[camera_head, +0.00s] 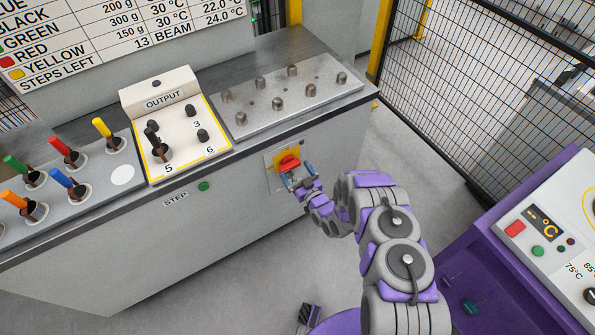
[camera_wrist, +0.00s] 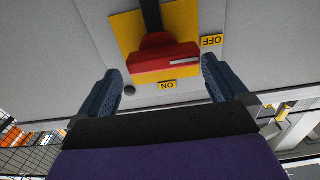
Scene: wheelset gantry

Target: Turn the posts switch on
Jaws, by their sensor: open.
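The switch is a red rotary handle (camera_head: 289,164) on a yellow plate on the front of the grey console. In the wrist view the red handle (camera_wrist: 160,57) lies roughly crosswise, with a white stripe at its right end. A yellow ON label (camera_wrist: 167,86) and an OFF label (camera_wrist: 211,41) appear upside down beside it; the stripe end lies nearer OFF. My gripper (camera_head: 301,180) is at the switch. In the wrist view my gripper (camera_wrist: 159,66) is open, its blue fingers on either side of the handle, with no clear contact visible.
Steel posts stand on a plate (camera_head: 246,125) on the console top. An output panel (camera_head: 190,164), coloured levers and a green STEP button (camera_head: 204,186) are to the left. A purple cabinet (camera_head: 475,235) stands at right, and a mesh fence (camera_head: 480,60) behind.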

